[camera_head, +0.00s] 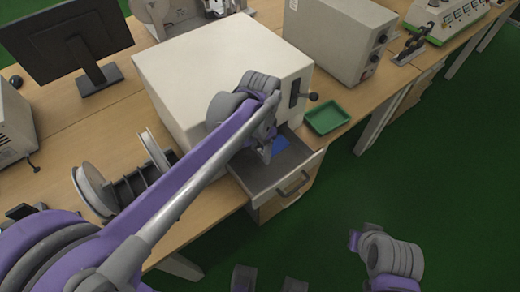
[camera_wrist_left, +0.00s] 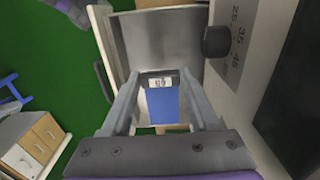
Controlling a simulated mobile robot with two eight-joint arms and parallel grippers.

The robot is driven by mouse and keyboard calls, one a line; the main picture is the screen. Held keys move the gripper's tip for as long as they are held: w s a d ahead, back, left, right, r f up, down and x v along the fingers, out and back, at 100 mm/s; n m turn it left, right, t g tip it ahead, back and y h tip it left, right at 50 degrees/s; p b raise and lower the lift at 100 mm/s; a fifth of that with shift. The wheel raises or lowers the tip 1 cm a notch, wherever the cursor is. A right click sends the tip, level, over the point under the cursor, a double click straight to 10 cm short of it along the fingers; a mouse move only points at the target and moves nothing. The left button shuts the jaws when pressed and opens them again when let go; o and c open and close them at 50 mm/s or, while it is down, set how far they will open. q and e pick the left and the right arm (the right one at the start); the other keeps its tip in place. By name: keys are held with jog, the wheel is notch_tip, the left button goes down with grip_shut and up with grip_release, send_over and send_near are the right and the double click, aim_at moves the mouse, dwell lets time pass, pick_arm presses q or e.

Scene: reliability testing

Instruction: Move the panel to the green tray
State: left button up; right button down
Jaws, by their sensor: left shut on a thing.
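The blue panel (camera_wrist_left: 163,106) has a grey end with a small label. In the head view the blue panel (camera_head: 281,146) shows in part over the grey drawer-like shelf (camera_head: 262,179) of the big white box. My left gripper (camera_head: 266,152) is down at this shelf, shut on the panel. In the left wrist view the left gripper's fingers (camera_wrist_left: 160,88) stand on either side of the panel's labelled end. The green tray (camera_head: 327,117) lies on the table just right of the white box and looks empty.
The white box (camera_head: 205,70) with a black side handle stands behind the shelf. A grey instrument (camera_head: 340,38) stands behind the tray. A rack with white discs (camera_head: 92,188) and a monitor (camera_head: 65,45) are to the left.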

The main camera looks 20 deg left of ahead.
pick_arm(q)
jog(key=shift+f+b, duration=2.25)
jog(key=shift+f, duration=1.3)
